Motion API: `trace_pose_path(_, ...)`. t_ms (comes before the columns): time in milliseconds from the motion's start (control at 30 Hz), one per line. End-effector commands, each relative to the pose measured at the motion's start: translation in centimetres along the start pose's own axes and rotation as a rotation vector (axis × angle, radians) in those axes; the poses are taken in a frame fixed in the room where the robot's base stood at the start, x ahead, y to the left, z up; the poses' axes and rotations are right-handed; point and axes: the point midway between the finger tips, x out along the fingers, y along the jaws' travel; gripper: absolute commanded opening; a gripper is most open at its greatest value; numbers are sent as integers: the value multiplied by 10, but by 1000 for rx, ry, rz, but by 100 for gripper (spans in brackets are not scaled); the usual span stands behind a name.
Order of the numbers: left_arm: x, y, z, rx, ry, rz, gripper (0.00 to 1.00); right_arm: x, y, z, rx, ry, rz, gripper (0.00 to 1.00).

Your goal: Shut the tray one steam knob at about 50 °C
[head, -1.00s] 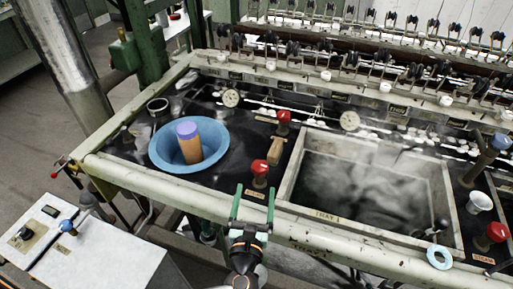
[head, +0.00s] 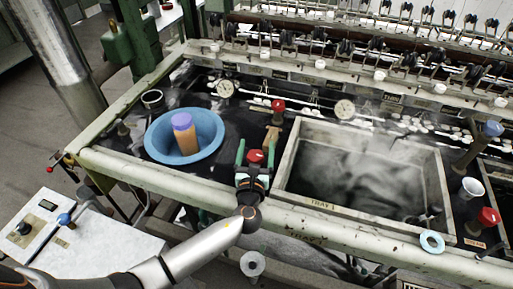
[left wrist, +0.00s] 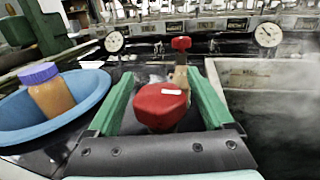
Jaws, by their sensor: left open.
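Tray one (head: 300,192) is a rectangular basin of dark, steaming water with a "TRAY 1" label on its front rim. A red knob (head: 255,156) stands at the left of the tray's near corner. My left gripper (head: 256,153) is open, with its green fingers on either side of this knob. In the left wrist view the red knob (left wrist: 160,106) with a white mark lies between the fingers; contact cannot be told. A second red knob (head: 278,106) stands farther back. Another red knob (head: 488,216) is at the right, near a steam label. My right gripper is not in view.
A blue bowl (head: 160,150) holding an orange bottle with a purple cap (head: 183,128) stands left of my gripper. Dial gauges (head: 225,89) line the back. A light blue ring (head: 432,241) and white cup (head: 470,189) are at the right. Steam blurs the tray.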

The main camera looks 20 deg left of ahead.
Motion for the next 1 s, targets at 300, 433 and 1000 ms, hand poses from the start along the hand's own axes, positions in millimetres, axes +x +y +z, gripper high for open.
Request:
trace_pose_path(300, 0, 0, 0, -1, 1, 0, 76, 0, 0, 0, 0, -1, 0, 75)
trace_pose_path(433, 0, 0, 0, 0, 1, 0, 62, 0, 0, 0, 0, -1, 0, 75)
trace_pose_path(1000, 0, 0, 0, 0, 1, 0, 0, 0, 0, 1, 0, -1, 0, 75)
